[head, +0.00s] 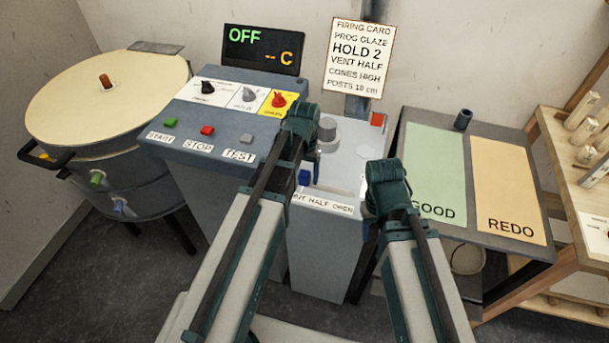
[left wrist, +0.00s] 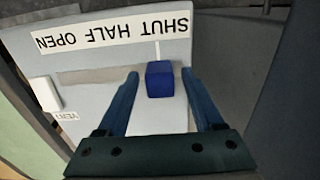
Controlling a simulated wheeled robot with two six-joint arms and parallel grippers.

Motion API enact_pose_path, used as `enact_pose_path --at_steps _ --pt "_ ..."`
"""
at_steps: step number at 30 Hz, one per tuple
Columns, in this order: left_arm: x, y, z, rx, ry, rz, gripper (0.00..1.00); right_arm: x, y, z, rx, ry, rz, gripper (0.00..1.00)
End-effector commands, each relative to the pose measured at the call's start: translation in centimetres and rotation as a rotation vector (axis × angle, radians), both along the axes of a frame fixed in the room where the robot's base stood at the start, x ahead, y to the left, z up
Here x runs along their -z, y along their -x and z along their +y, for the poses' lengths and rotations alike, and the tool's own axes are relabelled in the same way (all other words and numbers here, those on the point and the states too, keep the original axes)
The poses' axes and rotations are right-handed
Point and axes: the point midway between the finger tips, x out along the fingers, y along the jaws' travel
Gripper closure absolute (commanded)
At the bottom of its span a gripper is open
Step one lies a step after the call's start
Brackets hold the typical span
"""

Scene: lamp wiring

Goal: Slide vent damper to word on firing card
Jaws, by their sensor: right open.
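In the left wrist view, the blue knob (left wrist: 160,80) stands near the SHUT end of the upside-down SHUT HALF OPEN strip (left wrist: 115,35). My left gripper (left wrist: 160,74) is open, with one finger on each side of the knob and gaps visible. The firing card (head: 359,58) reads VENT HALF. My right gripper (head: 374,205) is open near the box's right side; its fingertips are mostly hidden.
A grey control panel (head: 200,150) with START, STOP and TEST buttons stands left of the box. A round kiln (head: 105,95) is further left. A table with GOOD (head: 435,165) and REDO (head: 505,185) mats is on the right. A slot (left wrist: 95,75) runs beside the knob.

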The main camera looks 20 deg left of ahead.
Motion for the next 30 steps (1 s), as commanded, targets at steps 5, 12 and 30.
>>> enact_pose_path --at_steps 5,12,30 --pt "0.0 0.0 0.0 0.0 0.0 0.0 0.66 0.0 0.0 0.0 0.0 0.0 0.0 0.5" --pt "0.0 0.01 0.0 0.0 0.0 0.0 1.0 0.0 0.0 0.0 0.0 0.0 0.0 0.5" --pt "0.01 0.01 0.0 0.0 0.0 0.0 1.0 0.01 0.0 0.0 0.0 0.0 0.0 0.5"
